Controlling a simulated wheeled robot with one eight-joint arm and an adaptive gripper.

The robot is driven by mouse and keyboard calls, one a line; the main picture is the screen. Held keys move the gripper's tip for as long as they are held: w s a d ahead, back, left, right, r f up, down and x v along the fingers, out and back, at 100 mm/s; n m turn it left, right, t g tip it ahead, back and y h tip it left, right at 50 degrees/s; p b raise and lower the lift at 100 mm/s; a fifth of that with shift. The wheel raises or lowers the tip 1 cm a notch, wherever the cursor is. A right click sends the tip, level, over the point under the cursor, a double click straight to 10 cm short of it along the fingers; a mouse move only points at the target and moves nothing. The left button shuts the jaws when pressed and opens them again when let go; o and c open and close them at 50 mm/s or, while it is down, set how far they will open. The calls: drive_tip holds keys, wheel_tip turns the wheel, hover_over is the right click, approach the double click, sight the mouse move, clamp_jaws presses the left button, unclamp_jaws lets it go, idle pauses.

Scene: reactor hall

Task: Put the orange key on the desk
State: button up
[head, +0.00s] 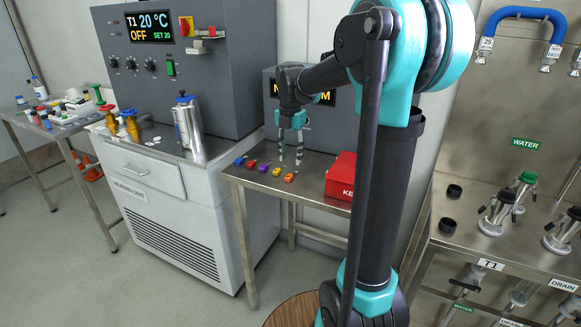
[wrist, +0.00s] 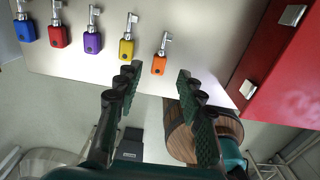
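The orange key (head: 289,177) lies on a metal table (head: 314,191) in front of the wall display, at the right end of a row of coloured keys. In the wrist view the orange key (wrist: 159,62) has its tagged end toward me, just beyond my fingertips and roughly between them. My gripper (head: 290,160) points down above the table near the orange key. In the wrist view my gripper (wrist: 155,78) is open and empty, with a wide gap between the fingers.
A yellow key (wrist: 127,47) lies left of the orange one, then purple, red and blue keys. A red box (head: 341,175) stands on the right; its side (wrist: 290,70) shows in the wrist view. Another table (head: 72,128) with small items stands far left.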

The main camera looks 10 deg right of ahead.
sight(291, 174)
wheel_tip(291, 174, up, 6)
idle(0.5)
